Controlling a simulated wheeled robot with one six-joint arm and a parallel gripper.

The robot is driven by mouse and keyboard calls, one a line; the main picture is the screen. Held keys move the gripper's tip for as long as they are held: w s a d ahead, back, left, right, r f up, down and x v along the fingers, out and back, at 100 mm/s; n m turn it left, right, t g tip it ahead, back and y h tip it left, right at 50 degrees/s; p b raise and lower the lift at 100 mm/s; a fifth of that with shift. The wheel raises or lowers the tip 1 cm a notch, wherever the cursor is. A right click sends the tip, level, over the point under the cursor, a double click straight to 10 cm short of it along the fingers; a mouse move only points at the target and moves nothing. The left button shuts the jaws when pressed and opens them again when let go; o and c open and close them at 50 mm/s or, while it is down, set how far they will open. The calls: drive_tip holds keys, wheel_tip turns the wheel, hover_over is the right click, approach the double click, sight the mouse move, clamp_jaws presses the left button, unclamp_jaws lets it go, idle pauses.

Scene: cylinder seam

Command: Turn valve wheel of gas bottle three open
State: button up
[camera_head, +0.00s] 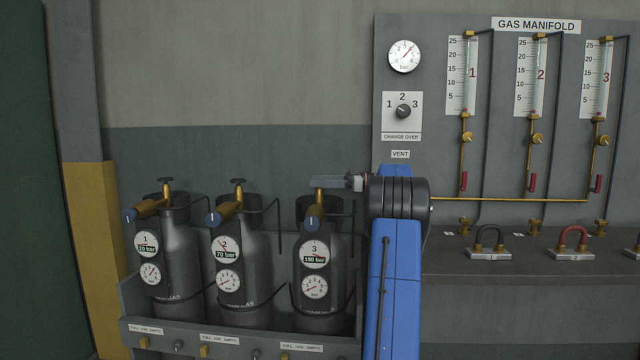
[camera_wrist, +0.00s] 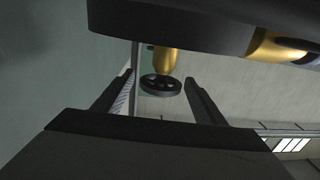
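Gas bottle three (camera_head: 340,260) is the right one of three dark bottles, with a brass valve and a gauge marked 3, 190 bar. My gripper (camera_head: 322,182) is at the top of that bottle's valve in the head view and covers its wheel there. In the wrist view the black spoked valve wheel (camera_wrist: 160,85) sits on its brass valve stem (camera_wrist: 165,61). My gripper (camera_wrist: 157,80) is open there, one finger on each side of the wheel, with a visible gap at each side. Whether the wheel is level with the fingertips is hard to tell.
Bottle one (camera_head: 180,250) and bottle two (camera_head: 246,255) stand to the left in the same rack (camera_head: 240,345). A gas manifold panel (camera_head: 440,190) with gauges is on the wall at right. A grey bench (camera_head: 550,270) with padlock-shaped pieces is below it.

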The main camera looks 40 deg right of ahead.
wheel_tip(320, 180, up, 10)
idle(0.7)
